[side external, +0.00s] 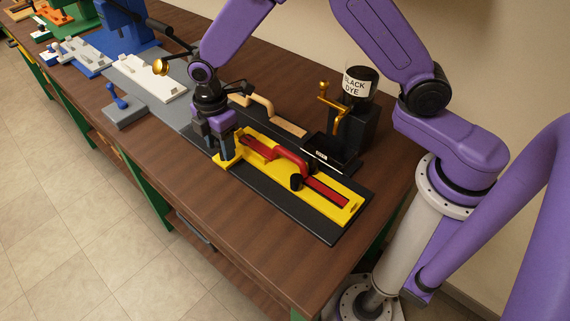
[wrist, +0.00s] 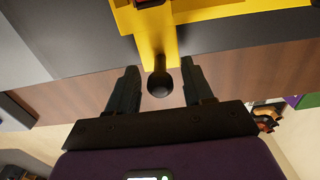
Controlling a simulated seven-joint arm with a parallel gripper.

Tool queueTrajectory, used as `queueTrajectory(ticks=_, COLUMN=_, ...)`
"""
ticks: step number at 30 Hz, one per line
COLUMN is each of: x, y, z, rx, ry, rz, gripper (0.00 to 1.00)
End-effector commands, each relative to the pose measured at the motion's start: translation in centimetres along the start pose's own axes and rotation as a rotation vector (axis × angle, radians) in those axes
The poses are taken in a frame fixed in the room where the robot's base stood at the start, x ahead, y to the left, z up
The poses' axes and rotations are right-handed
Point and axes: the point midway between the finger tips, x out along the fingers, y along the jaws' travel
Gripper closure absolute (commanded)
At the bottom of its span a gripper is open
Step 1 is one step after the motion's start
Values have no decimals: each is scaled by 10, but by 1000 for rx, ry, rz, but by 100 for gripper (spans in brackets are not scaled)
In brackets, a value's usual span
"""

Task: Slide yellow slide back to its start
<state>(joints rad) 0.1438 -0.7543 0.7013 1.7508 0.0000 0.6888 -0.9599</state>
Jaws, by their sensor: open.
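The yellow slide (side external: 262,183) lies on a black base plate (side external: 290,214) in the side external view. It carries a red strip with a red arched handle (side external: 283,152). In the wrist view the slide's yellow end (wrist: 195,12) narrows to a tab with a dark round knob (wrist: 159,84). My gripper (side external: 224,148) is at the slide's left end, pointing down. In the wrist view my gripper (wrist: 159,78) is open, one finger on each side of the knob, with visible gaps. The gripper hides part of that end in the side view.
A black dye dispenser (side external: 360,85) with a brass crank stands behind the slide. A wooden-handled tool (side external: 268,113) lies behind the gripper. A grey block with a blue lever (side external: 124,109) and a white fixture (side external: 146,78) stand left. The bench front (side external: 215,205) is clear.

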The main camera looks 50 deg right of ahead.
Motion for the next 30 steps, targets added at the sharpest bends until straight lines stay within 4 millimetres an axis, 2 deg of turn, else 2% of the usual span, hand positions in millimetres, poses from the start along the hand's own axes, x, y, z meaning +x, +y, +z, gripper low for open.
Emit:
queueTrajectory(ticks=5, x=0, y=0, z=0, rx=0, ry=0, rz=0, gripper=49)
queueTrajectory(ticks=6, x=0, y=0, z=0, rx=0, ry=0, rz=0, gripper=62)
queueTrajectory(ticks=9, x=0, y=0, z=0, rx=0, ry=0, rz=0, gripper=90)
queueTrajectory(ticks=17, x=0, y=2, z=0, rx=0, ry=0, rz=0, gripper=90)
queueTrajectory(ticks=25, x=0, y=17, z=0, rx=1, ry=1, rz=2, gripper=90)
queueTrajectory(ticks=30, x=0, y=19, z=0, rx=0, ry=0, rz=0, gripper=90)
